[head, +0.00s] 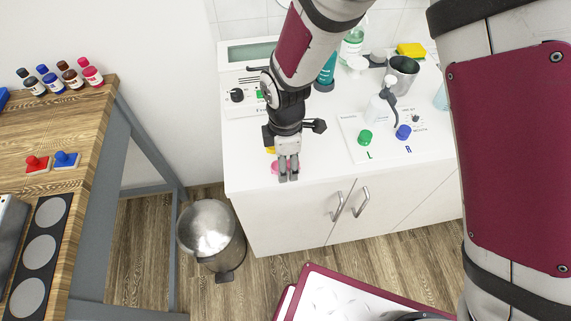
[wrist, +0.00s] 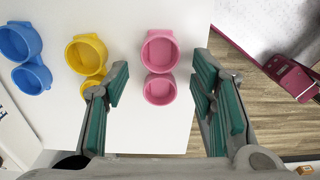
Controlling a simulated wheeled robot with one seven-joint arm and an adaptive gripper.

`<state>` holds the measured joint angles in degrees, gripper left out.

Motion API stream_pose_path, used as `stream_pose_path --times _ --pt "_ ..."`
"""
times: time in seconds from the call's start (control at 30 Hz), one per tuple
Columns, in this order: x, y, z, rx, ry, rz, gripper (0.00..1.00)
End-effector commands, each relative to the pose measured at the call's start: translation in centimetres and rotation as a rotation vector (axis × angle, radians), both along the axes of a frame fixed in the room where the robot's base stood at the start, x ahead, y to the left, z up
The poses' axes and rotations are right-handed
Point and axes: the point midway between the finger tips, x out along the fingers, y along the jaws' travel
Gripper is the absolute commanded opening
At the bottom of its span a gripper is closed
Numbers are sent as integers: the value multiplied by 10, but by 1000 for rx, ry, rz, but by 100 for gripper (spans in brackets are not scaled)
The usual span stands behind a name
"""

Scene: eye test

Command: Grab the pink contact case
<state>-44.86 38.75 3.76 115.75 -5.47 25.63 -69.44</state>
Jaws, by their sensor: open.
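The pink contact case (wrist: 159,52) is two joined round cups lying on the white counter in the wrist view. It is between the two open fingers of my gripper (wrist: 160,90), nearer the left-right middle, with nothing held. I cannot tell how far above the case the fingertips are. In the head view my gripper (head: 288,180) points down at the counter's front edge and mostly hides the case, so only a bit of pink (head: 276,168) shows beside the fingers.
A yellow case (wrist: 86,54) lies just left of the pink one, partly behind my left finger. A blue case (wrist: 20,42) lies farther left. The counter (head: 315,190) edge is close on the right. A board with green (head: 365,138) and blue (head: 403,132) caps stands right of my gripper.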

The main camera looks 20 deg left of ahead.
Motion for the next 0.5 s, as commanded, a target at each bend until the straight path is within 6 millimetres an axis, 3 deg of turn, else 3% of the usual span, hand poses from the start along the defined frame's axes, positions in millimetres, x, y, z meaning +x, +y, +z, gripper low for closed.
stream_pose_path --times 0.07,0.23,0.5 --pt "0 0 0 0 0 0 49" --pt "0 0 0 0 0 0 12" --pt "0 0 0 0 0 0 12"
